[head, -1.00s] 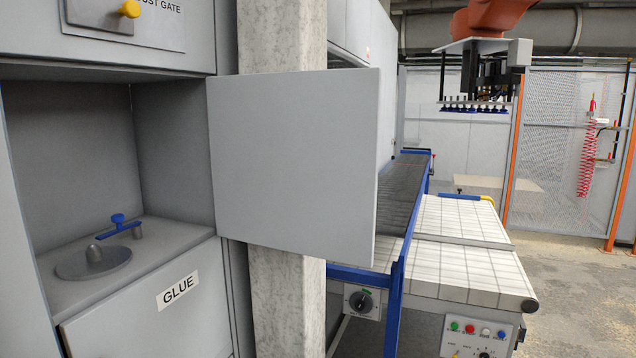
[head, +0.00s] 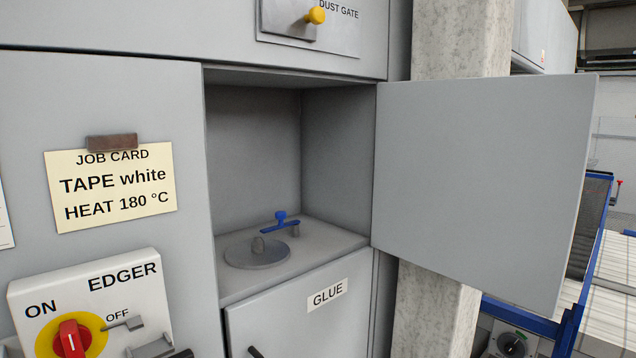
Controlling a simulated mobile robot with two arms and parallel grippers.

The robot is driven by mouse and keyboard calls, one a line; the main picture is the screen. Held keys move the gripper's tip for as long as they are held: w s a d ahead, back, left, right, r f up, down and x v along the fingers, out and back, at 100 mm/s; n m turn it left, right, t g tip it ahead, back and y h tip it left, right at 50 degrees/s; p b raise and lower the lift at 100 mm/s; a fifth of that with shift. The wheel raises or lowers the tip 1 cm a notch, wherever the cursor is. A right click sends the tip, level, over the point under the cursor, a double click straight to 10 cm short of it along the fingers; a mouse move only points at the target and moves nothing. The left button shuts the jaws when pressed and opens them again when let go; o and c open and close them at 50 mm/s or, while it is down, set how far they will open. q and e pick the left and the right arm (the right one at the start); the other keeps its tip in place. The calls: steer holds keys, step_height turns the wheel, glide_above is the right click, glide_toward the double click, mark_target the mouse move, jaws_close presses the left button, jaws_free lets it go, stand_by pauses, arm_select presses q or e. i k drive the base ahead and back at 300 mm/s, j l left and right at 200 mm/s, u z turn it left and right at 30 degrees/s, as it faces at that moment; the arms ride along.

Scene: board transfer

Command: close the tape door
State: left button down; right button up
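The tape door (head: 480,185) is a plain grey panel. It stands wide open, swung out to the right from the right edge of the tape compartment (head: 255,150). Inside the compartment a grey disc (head: 257,253) with a short post lies on the floor, and a blue clamp bar with a knob (head: 281,222) sits on posts beside it. No tape roll shows on the disc. Neither of my grippers is in the head view.
Left of the compartment are a job card (head: 110,187) reading TAPE white, HEAT 180 °C, and the red EDGER switch (head: 72,338). A GLUE panel (head: 305,310) is below and a dust gate knob (head: 315,15) above. A concrete pillar (head: 437,310) and a blue-framed conveyor (head: 575,318) stand at right.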

mark_target(478, 182)
steer(key=i+l+u, duration=0.15)
steer(key=l+u, duration=0.3)
steer(key=i+l+u, duration=0.1)
steer(key=l+u, duration=0.35)
steer(key=l, duration=0.15)
steer(key=l+u, duration=0.45)
steer(key=k+l+u, duration=0.15)
steer(key=l+u, duration=0.3)
steer(key=l, duration=0.2)
steer(key=k+l, duration=0.1)
steer(key=l, duration=0.25)
steer(key=k+l, duration=0.1)
steer(key=l, duration=0.3)
steer(key=k+l, duration=0.1)
steer(key=l, duration=0.25)
steer(key=k+l, duration=0.1)
steer(key=l, duration=0.25)
steer(key=k+l+u, duration=0.1)
steer(key=l, duration=0.25)
